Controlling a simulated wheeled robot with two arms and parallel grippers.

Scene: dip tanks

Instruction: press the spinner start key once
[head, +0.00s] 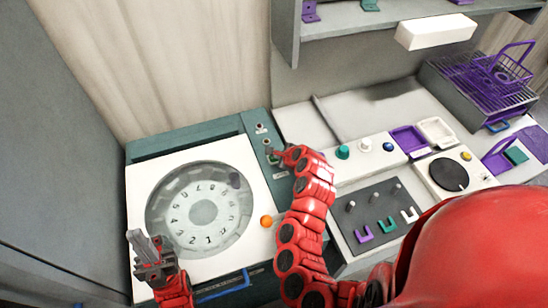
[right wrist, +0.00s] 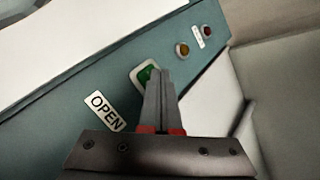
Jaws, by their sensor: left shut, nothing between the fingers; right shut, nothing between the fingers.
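The spinner (head: 140,200) stands at the left, its white lid down with a round window (head: 200,210) over a numbered rotor. On its teal side panel a green key (right wrist: 144,74) in a white frame shows in the right wrist view. My right gripper (right wrist: 158,74) is shut and empty, its tips at the key's right edge and covering part of it; I cannot tell whether they touch. In the head view the right gripper (head: 271,152) is over that panel, small and partly hidden. My left gripper (head: 147,244) is shut and empty above the lid's front left corner.
An OPEN label (right wrist: 104,111) is beside the green key. An amber light (right wrist: 182,49) and a dark red light (right wrist: 208,31) are farther up the panel. An orange knob (head: 266,221) is at the lid's right edge. A dark plate with hooks (head: 375,215) is to the right.

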